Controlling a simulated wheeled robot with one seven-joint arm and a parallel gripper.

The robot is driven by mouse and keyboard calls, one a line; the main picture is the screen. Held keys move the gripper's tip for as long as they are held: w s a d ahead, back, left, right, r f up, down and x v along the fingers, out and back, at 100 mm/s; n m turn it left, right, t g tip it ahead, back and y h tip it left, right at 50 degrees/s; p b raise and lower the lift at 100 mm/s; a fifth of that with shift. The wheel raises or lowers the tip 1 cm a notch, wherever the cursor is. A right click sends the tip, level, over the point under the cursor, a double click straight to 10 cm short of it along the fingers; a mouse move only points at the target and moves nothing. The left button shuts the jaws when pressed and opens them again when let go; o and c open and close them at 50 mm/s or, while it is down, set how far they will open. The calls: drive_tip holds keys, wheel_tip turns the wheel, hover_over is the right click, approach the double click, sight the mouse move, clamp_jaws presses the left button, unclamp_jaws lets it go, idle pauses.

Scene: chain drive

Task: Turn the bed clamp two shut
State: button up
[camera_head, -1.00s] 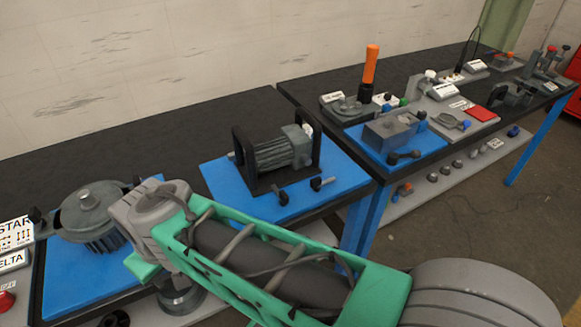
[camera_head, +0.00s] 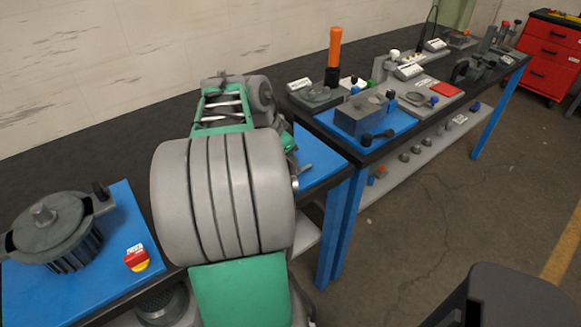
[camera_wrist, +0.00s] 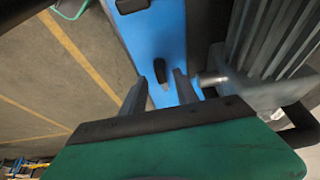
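In the wrist view my gripper (camera_wrist: 160,88) is open, its two grey fingers apart over the blue bed plate (camera_wrist: 150,38). A black clamp handle (camera_wrist: 159,70) shows between and just beyond the fingertips; I cannot tell whether they touch it. A second black clamp handle (camera_wrist: 131,5) is farther along the plate, at the top edge. I cannot tell which is bed clamp two. The grey ribbed motor (camera_wrist: 270,40) is at the right, its shaft (camera_wrist: 211,79) pointing toward the fingers. In the head view my arm hides the motor, clamps and gripper; part of the blue plate (camera_head: 318,158) shows.
A round finned housing (camera_head: 50,230) and a red-yellow switch (camera_head: 137,259) are at the left. The right bench holds an orange-handled tool (camera_head: 334,48) and a grey block (camera_head: 362,112). A red cabinet (camera_head: 553,52) stands far right. Open floor lies right of the benches.

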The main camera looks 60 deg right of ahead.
drive_tip(key=shift+x, duration=1.25)
clamp_jaws()
